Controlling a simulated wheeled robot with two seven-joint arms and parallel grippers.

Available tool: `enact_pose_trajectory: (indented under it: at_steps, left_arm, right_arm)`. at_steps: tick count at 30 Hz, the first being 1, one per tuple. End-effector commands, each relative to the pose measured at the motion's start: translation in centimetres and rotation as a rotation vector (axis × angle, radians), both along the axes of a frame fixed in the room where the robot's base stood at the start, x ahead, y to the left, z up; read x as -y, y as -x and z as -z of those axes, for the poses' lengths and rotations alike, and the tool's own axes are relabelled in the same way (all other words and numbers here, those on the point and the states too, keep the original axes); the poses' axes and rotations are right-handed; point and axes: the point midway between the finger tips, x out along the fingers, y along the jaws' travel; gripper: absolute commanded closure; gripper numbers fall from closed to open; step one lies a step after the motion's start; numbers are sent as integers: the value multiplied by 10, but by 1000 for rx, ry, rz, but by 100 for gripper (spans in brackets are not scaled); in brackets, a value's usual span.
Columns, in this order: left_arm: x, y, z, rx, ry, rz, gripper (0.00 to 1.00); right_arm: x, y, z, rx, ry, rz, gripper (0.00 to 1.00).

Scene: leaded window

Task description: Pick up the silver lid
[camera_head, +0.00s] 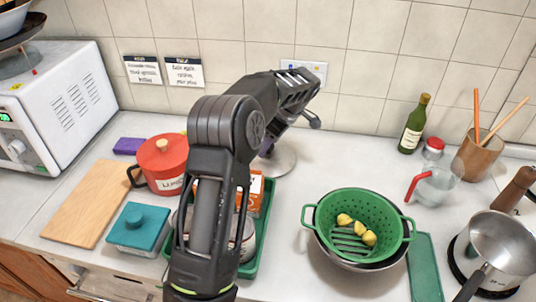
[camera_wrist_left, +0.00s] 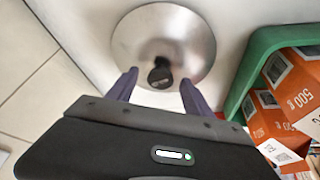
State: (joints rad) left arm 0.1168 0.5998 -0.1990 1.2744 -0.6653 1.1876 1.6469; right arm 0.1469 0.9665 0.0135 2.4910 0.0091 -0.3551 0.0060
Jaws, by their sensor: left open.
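The silver lid (camera_head: 284,162) lies on the counter behind the green tray, partly hidden by my left arm in the head view. In the left wrist view the round silver lid (camera_wrist_left: 178,32) shows whole, with a black knob (camera_wrist_left: 160,74) at its middle. My left gripper (camera_wrist_left: 157,82) is open, its two dark fingers on either side of the knob in the picture. I cannot tell whether they touch it or how high above the lid they are. In the head view most of this gripper is hidden behind its own arm. My right gripper is not in view.
The green tray (camera_wrist_left: 240,78) with orange-and-white boxes (camera_wrist_left: 270,118) stands close beside the lid. A red pot (camera_head: 160,162) stands to the left, and a green colander (camera_head: 330,203) with yellow pieces to the right. The tiled wall (camera_head: 225,60) is close behind.

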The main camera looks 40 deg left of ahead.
Motion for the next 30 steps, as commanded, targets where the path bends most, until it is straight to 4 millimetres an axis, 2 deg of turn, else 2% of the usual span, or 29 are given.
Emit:
enact_pose_trajectory:
  at_steps: [16, 30]
  left_arm:
    - [0, 0, 0, 0, 0, 0, 41]
    - [0, 0, 0, 0, 0, 0, 80]
  right_arm:
    - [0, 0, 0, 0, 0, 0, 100]
    - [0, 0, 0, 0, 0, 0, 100]
